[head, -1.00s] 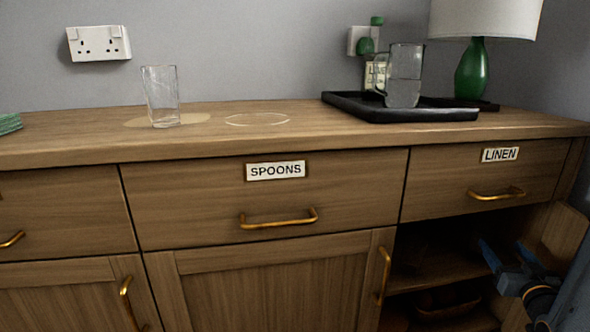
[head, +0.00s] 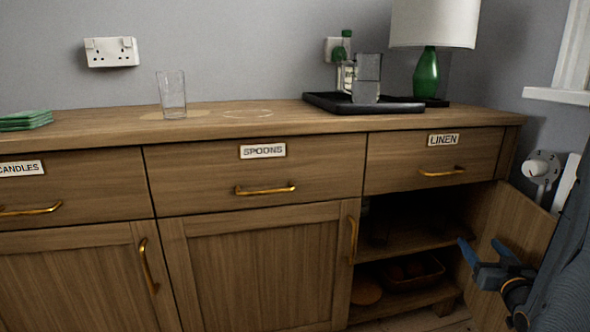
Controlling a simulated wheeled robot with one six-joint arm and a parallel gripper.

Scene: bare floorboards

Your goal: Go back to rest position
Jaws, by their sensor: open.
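My gripper (head: 468,262) is at the lower right of the head view, in front of the open cupboard on the right of the sideboard (head: 330,122). Its blue fingers are spread apart and nothing shows between them. My arm runs down along the right edge of the picture. The cupboard door (head: 520,222) stands open behind and to the right of my gripper.
A clear glass (head: 171,95) stands on the sideboard top. A green-based lamp (head: 427,75) stands behind. A basket (head: 415,281) sits on the lower cupboard shelf.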

